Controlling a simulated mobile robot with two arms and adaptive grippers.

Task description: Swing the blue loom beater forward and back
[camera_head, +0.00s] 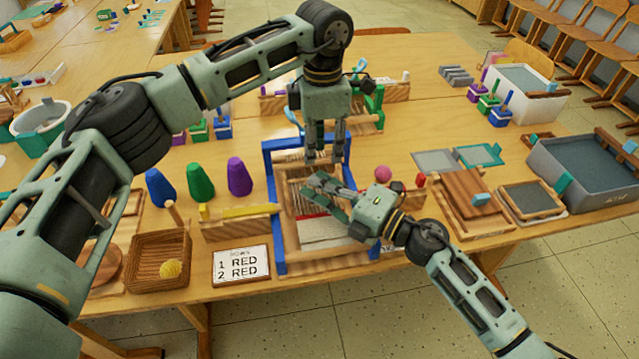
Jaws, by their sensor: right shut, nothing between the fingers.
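The loom has a blue frame (271,190) and stands on the table in front of me, with pale warp threads, a red band and white cloth inside. I cannot tell the blue beater apart from the rest of the blue frame, as my arms cover part of it. My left gripper (325,157) points down over the far part of the loom, its two fingers apart. Whether it touches a blue bar there is unclear. My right gripper (315,186) reaches in from the lower right, low over the warp, shut and empty.
A pink ball (383,174), wooden frames (463,200) and a grey tub (585,165) are at right.

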